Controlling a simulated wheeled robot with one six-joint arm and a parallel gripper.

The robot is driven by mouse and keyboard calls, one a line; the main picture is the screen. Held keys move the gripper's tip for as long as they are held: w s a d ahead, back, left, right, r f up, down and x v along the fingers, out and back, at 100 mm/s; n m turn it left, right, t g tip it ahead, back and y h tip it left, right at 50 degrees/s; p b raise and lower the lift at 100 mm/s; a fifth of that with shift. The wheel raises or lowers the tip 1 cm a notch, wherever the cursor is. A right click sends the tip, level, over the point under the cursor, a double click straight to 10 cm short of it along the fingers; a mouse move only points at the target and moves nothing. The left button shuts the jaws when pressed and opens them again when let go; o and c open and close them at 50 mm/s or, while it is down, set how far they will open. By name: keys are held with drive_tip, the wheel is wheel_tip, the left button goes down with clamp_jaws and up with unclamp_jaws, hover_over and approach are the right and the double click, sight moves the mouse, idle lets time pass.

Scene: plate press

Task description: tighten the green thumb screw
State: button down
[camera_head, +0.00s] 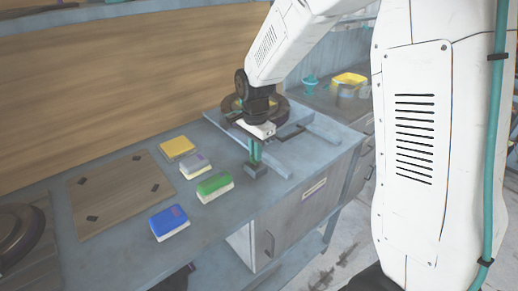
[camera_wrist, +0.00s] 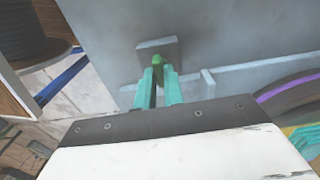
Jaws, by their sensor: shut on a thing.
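The green thumb screw (camera_wrist: 157,61) shows in the wrist view as a small green knob on a grey square block (camera_wrist: 168,47). My gripper (camera_wrist: 157,77) has its teal fingers shut on the screw, one on each side. In the head view my gripper (camera_head: 254,160) points down at the grey block (camera_head: 257,172) near the front edge of the counter. The screw cannot be told apart from the teal fingers there. How far it is screwed in cannot be seen.
A plate press with a dark round part (camera_head: 234,103) stands behind my gripper, with grey rails beside it.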

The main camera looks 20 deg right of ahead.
drive_tip(key=shift+w+a+r, duration=0.15)
drive_tip(key=shift+w, duration=0.1)
idle(0.3)
drive_tip(key=c, duration=1.5)
unclamp_jaws()
drive_tip(key=shift+a, duration=0.1)
wheel_tip(320, 180, up, 8)
drive_tip(key=shift+f, duration=0.2)
